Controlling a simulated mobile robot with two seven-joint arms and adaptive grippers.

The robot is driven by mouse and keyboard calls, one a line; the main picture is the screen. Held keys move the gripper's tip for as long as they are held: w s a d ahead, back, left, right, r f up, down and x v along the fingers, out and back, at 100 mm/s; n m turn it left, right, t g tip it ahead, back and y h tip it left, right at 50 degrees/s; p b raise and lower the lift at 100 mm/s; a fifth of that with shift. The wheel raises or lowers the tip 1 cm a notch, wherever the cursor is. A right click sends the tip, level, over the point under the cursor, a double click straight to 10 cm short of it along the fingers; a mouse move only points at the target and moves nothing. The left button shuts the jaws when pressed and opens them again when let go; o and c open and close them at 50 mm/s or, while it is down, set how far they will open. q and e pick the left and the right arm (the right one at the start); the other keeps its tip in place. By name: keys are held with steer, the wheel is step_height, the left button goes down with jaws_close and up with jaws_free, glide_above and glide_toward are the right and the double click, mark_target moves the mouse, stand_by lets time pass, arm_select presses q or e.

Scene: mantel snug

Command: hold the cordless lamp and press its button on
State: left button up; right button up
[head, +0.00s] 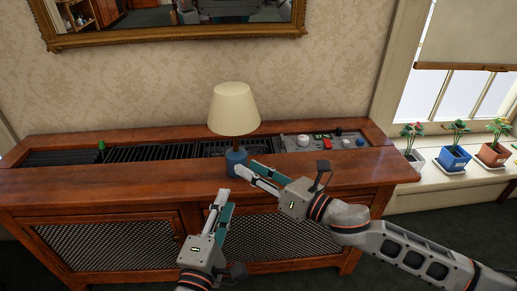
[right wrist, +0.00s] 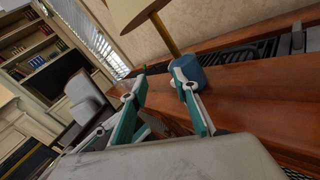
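The cordless lamp has a cream shade (head: 234,110), a thin brown stem and a blue base (head: 236,160). It stands upright on the wooden radiator cover, near its front ledge. My right gripper (head: 246,167) is open, its fingertips at the front right of the base. In the right wrist view the lamp's blue base (right wrist: 190,74) is just beyond the right-hand fingertip; I cannot tell whether they touch. The base is not between the fingers. My left gripper (head: 227,198) is open and empty, lower and in front of the cover. I cannot make out the lamp's button.
The wooden cover (head: 110,185) has a dark slatted grille along its top. A grey panel with knobs (head: 320,142) lies right of the lamp. A small green object (head: 102,146) stands at left. Potted plants (head: 454,158) line the windowsill. The front ledge is clear on the left.

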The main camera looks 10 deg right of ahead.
mark_target(237, 140)
steer(key=shift+w+a+r+n, duration=0.65)
steer(key=shift+w+n, duration=0.1)
steer(key=shift+w, duration=0.8)
steer(key=shift+w+a+r+n, duration=0.5)
steer(key=shift+w+a+n, duration=0.2)
steer(key=shift+w, duration=0.85)
steer(key=shift+w+a+r+n, duration=0.65)
steer(key=shift+w+n, duration=0.1)
steer(key=shift+w, duration=0.8)
jaws_close()
arm_select(q)
jaws_close()
arm_select(e)
steer(key=shift+f, duration=0.1)
